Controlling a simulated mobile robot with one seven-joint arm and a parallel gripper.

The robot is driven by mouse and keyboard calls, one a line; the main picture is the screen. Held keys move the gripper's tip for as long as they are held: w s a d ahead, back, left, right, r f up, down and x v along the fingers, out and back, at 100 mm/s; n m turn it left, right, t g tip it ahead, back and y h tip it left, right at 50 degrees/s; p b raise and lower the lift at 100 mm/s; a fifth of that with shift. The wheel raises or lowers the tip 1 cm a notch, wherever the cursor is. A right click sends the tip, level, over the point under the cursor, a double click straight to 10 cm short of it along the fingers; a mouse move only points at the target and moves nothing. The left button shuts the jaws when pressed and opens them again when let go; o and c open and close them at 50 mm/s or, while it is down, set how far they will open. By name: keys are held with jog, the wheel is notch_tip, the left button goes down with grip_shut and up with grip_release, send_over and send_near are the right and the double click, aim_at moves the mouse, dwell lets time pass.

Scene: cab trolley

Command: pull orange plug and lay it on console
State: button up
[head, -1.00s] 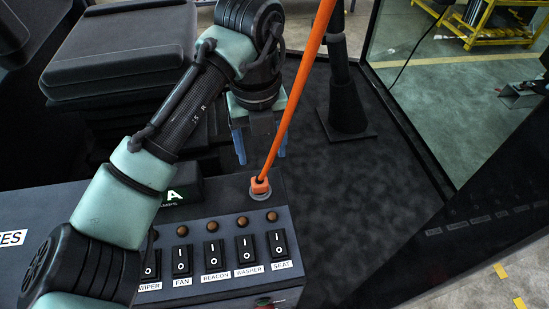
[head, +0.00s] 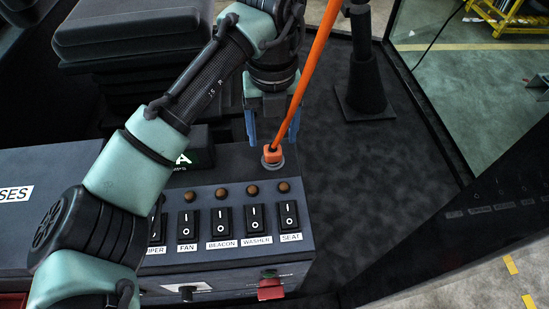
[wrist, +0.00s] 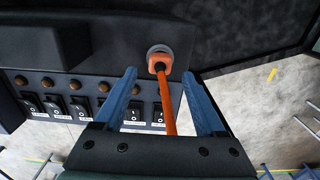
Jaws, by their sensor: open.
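The orange plug (head: 272,155) sits in a round grey socket on the console's top near its far right corner, with its orange cable rising up and to the right. In the wrist view the plug (wrist: 158,62) lies just beyond the fingertips, and the cable runs back between the fingers. My gripper (head: 272,143) is open, with blue fingers on either side of the cable; nothing is held.
Rocker switches (head: 222,221) and brown round buttons (head: 222,192) line the console front. A black box with a green-white letter (head: 192,150) stands left of the plug. A seat (head: 130,35) is behind. A red item (head: 270,286) is on the front face.

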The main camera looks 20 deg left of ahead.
aim_at(273, 148)
jog(key=shift+f+b, duration=0.9)
jog(key=shift+f, duration=1.45)
jog(key=shift+r+p, duration=0.1)
jog(key=shift+p, duration=0.25)
jog(key=shift+c, duration=0.3)
grip_shut()
jog(key=shift+r+p, duration=2.5)
jog(key=shift+r, duration=0.45)
